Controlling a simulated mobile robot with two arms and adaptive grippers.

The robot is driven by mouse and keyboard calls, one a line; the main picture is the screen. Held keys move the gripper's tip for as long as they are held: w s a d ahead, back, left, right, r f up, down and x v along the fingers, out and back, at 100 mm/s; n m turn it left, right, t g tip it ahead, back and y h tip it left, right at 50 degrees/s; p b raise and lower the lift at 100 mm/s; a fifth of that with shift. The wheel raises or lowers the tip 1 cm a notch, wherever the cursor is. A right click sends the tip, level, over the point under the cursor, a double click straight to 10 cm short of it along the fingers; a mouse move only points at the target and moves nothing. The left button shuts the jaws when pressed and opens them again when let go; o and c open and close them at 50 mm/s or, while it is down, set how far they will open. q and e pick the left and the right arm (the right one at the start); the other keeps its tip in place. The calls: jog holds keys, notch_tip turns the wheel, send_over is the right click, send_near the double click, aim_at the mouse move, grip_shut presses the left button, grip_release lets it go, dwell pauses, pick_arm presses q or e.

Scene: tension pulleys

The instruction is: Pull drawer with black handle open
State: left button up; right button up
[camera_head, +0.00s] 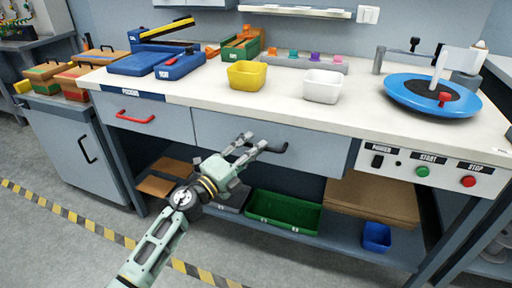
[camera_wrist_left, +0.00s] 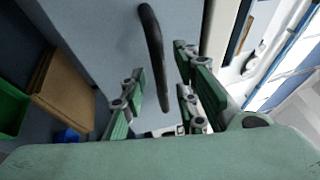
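The drawer with the black handle (camera_head: 232,134) is the wide grey-blue one under the middle of the workbench, and it looks shut. Its black handle (camera_head: 276,149) shows just right of my gripper, and in the left wrist view the dark curved handle (camera_wrist_left: 153,55) stands ahead between the fingers' lines. My left gripper (camera_head: 256,147) is open, its fingers spread in front of the drawer front close to the handle. In the left wrist view the fingers (camera_wrist_left: 165,95) lie either side of the handle's lower end; contact is not visible. My right gripper is not in view.
A drawer with a red handle (camera_head: 135,118) is to the left. The worktop (camera_head: 200,92) above carries a yellow bin (camera_head: 246,76), a white bin (camera_head: 322,87) and a blue turntable (camera_head: 405,91). A green crate (camera_head: 284,212) and a blue bin (camera_head: 377,237) sit on the lower shelf.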

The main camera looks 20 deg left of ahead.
pick_arm(q)
jog(key=shift+x, duration=0.85)
jog(key=shift+c, duration=0.5)
grip_shut()
jog(key=shift+f, duration=0.1)
